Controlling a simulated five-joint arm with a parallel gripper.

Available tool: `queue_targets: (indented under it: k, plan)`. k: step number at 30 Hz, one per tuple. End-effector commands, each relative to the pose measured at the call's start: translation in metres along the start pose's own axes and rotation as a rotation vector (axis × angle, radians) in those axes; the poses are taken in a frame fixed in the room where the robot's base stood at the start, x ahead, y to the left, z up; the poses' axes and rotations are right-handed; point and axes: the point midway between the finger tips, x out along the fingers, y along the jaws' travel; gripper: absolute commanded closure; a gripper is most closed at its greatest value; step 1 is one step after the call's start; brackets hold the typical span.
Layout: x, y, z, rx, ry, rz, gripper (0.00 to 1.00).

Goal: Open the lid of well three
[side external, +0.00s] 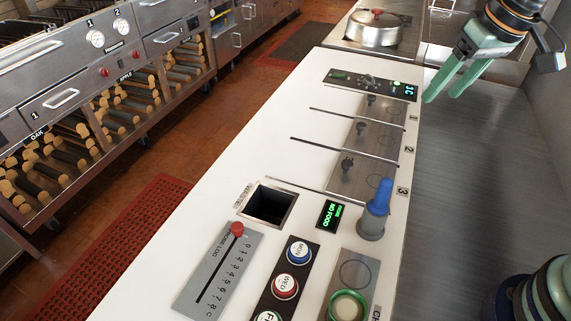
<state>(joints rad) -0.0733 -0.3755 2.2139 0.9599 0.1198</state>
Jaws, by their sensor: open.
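The wells lie in a row on the white counter, each under a flat metal lid. The lid by the "3" label (402,190) is the nearest one, a grey plate (366,177) with a small dark knob (347,164). It lies flat and looks closed. The lids of well two (380,138) and well one (384,109) lie behind it, also flat. My gripper (442,98) is at the upper right, open and empty, fingers pointing down-left. It is apart from all the lids, to the right of well one.
A blue-handled grey object (375,211) stands upright close to well three. A square opening (268,204), a "NO FOOD" display (332,215), a red-knobbed slider (237,229) and round buttons (292,285) are nearer. A control panel (370,84) and a lidded pot (375,29) are behind.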

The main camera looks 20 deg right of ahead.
Motion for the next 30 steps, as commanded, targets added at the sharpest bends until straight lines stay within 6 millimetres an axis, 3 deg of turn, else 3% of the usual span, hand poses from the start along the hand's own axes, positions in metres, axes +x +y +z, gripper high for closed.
queue_targets:
  k: [6, 13, 19, 30]
  plan:
    - [0.034, -0.028, -0.035, 0.036, -0.122, 0.004, 0.35]
    - [0.084, -0.059, -0.058, 0.074, -0.242, 0.026, 0.35]
    - [0.123, -0.079, -0.065, 0.099, -0.314, 0.05, 0.35]
    - [0.154, -0.086, -0.06, 0.11, -0.342, 0.061, 0.35]
